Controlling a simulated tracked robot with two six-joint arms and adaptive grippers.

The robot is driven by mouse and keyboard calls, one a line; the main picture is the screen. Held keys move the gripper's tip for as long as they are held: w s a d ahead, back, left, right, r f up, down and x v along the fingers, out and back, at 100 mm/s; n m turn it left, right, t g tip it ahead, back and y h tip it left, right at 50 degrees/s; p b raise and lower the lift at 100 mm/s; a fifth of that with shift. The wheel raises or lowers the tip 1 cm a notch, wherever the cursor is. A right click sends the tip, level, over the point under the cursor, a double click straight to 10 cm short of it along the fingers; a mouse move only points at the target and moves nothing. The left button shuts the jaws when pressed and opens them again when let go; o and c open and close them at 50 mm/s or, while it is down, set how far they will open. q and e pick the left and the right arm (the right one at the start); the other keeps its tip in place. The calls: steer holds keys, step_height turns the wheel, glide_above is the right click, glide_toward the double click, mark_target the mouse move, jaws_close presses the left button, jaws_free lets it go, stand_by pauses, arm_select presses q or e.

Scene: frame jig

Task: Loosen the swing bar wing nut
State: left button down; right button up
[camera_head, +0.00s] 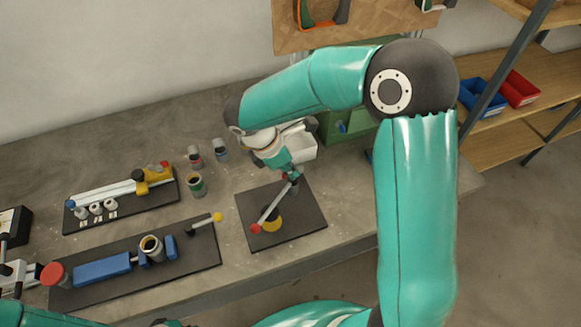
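A dark square plate (310,217) carries a grey swing bar (273,208) with a red ball (256,229) at its near end. A yellow-and-black round piece (272,221) sits beneath the bar. My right gripper (291,176) points down at the bar's far end; whether it touches there is unclear. Its fingertips are small and partly covered, so their opening cannot be read. I cannot make out the wing nut; the gripper may hide it. Part of my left gripper (12,271) seems to show at the left edge, away from the plate, its fingers unclear.
A dark tray (130,209) holds a rail, a yellow clamp (154,176) and several small metal pieces. Several small cans (197,186) stand behind.

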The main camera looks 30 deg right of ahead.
steer(key=o, duration=0.4)
steer(key=shift+o, duration=0.2)
steer(key=shift+r, duration=0.1)
steer(key=v, duration=1.1)
steer(key=shift+a+r, duration=0.25)
steer(key=shift+r, duration=0.05)
